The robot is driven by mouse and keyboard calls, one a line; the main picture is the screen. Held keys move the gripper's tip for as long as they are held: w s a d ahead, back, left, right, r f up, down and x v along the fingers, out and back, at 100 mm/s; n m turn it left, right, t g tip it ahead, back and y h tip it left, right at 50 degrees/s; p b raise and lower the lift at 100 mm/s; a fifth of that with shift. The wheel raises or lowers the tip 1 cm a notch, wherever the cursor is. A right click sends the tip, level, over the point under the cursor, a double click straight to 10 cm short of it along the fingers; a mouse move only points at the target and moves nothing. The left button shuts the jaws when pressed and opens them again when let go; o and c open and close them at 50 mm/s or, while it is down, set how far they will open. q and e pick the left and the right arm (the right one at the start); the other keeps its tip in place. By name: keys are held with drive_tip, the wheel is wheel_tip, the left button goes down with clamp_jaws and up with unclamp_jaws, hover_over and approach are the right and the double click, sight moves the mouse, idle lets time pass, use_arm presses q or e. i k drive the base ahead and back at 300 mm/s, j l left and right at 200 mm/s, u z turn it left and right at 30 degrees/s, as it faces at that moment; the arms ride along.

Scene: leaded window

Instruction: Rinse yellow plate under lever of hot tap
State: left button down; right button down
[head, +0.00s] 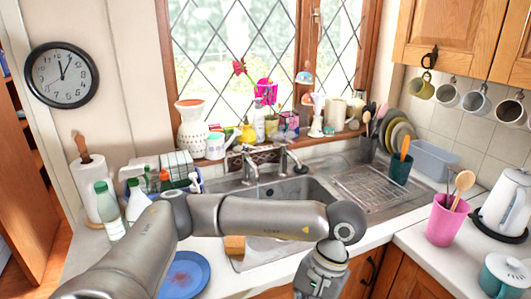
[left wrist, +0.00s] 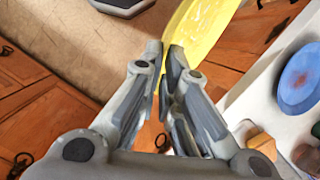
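The yellow plate (left wrist: 205,32) shows in the left wrist view, cut off by the top edge. The fingertips of my left gripper (left wrist: 164,52) close on its rim. In the head view my left gripper (head: 318,285) hangs down at the bottom edge, in front of the counter; the held plate is not visible there. Two chrome taps stand behind the sink, a left tap (head: 249,168) and a right tap (head: 287,160) with levers. I cannot tell which is hot or whether water runs. The sink (head: 300,190) is partly hidden by my left arm. My right gripper is not in view.
A stained blue plate (head: 183,275) lies on the counter left of the sink. A tan sponge (head: 235,245) sits at the sink's front left. Bottles (head: 108,212) stand at left. A drainboard (head: 370,190), pink utensil cup (head: 445,222) and kettle (head: 505,205) are at right.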

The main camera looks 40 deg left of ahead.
sight(244, 145)
drive_tip(key=i+l, duration=0.15)
drive_tip(key=i, duration=0.4)
drive_tip(key=i+l, duration=0.15)
drive_tip(key=i, duration=0.35)
drive_tip(key=i+u, duration=0.2)
drive_tip(key=u, duration=0.25)
drive_tip(key=i+l+u, duration=0.15)
drive_tip(key=u, duration=1.6)
